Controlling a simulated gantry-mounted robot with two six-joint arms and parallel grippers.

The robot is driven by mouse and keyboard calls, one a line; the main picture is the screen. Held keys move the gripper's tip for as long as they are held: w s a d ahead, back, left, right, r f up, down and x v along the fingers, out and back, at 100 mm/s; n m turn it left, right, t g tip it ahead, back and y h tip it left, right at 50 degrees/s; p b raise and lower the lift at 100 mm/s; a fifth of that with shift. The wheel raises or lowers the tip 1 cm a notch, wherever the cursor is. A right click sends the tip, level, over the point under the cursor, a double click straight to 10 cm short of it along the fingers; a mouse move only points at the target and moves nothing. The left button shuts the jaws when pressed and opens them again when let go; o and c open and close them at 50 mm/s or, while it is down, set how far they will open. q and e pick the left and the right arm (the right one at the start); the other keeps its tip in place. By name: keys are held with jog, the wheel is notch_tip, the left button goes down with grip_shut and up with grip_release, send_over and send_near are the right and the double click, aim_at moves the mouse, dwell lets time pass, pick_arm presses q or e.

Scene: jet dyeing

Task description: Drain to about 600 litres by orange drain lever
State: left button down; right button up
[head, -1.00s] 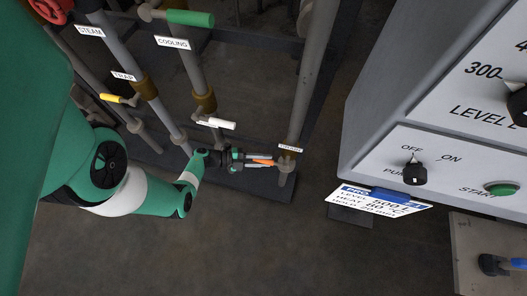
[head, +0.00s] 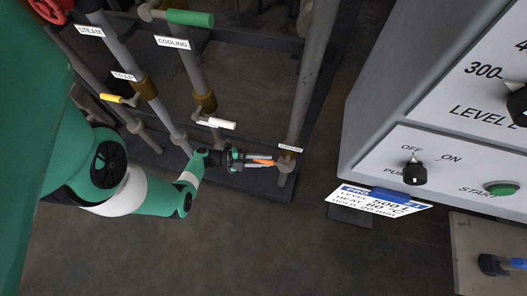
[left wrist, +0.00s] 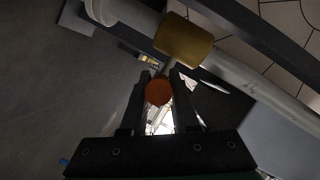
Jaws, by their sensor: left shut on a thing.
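The orange drain lever (head: 262,162) sticks out to the left from the valve on the drain pipe (head: 286,164), below a small white label (head: 290,149). My left gripper (head: 250,160) is shut on the lever. In the left wrist view the lever's round orange end (left wrist: 158,91) sits between the two dark fingers (left wrist: 159,100), with the brass valve body (left wrist: 184,40) just beyond. My right gripper is not in view. The litre reading is not readable; only part of the level dial (head: 515,88) with "300" shows.
A white lever (head: 222,123), a yellow lever (head: 112,98) and a green lever (head: 190,18) are on nearby pipes. The control cabinet (head: 370,100) with a pump switch (head: 414,173) and a green start button (head: 502,189) stands at right. A card (head: 378,201) hangs below it.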

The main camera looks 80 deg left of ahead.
pick_arm(q)
jog(key=shift+f, duration=0.1)
dwell(0.4)
jog(key=shift+f+t, duration=0.5)
jog(key=shift+t, duration=0.1)
jog(key=c, duration=0.7)
grip_release()
jog(key=s, duration=0.3)
jog(key=s+a, duration=0.1)
jog(key=s, duration=0.3)
jog(key=s+r, duration=0.1)
jog(key=s, duration=0.3)
jog(key=shift+s+a+r, duration=0.1)
jog(key=shift+s+a, duration=0.15)
jog(key=shift+a, duration=0.05)
